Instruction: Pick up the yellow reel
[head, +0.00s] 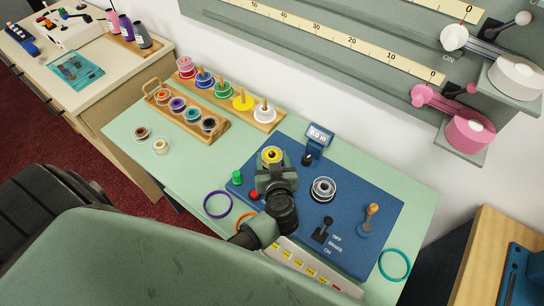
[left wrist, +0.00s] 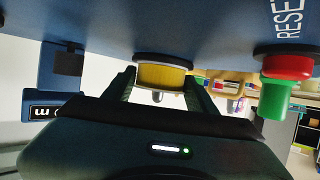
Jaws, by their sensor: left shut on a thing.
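The yellow reel (head: 271,155) with a dark centre is at the upper left part of the blue panel (head: 335,180). My left gripper (head: 272,164) is shut on it. In the left wrist view the yellow reel (left wrist: 163,76) sits between both fingers (left wrist: 160,88), its dark flange close to the blue panel surface; I cannot tell whether they touch. Another yellow reel (head: 242,103) stands on a peg of the wooden rack. My right gripper does not show.
A wooden tray (head: 215,135) holds several reels. Loose rings (head: 394,265) lie on the green counter.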

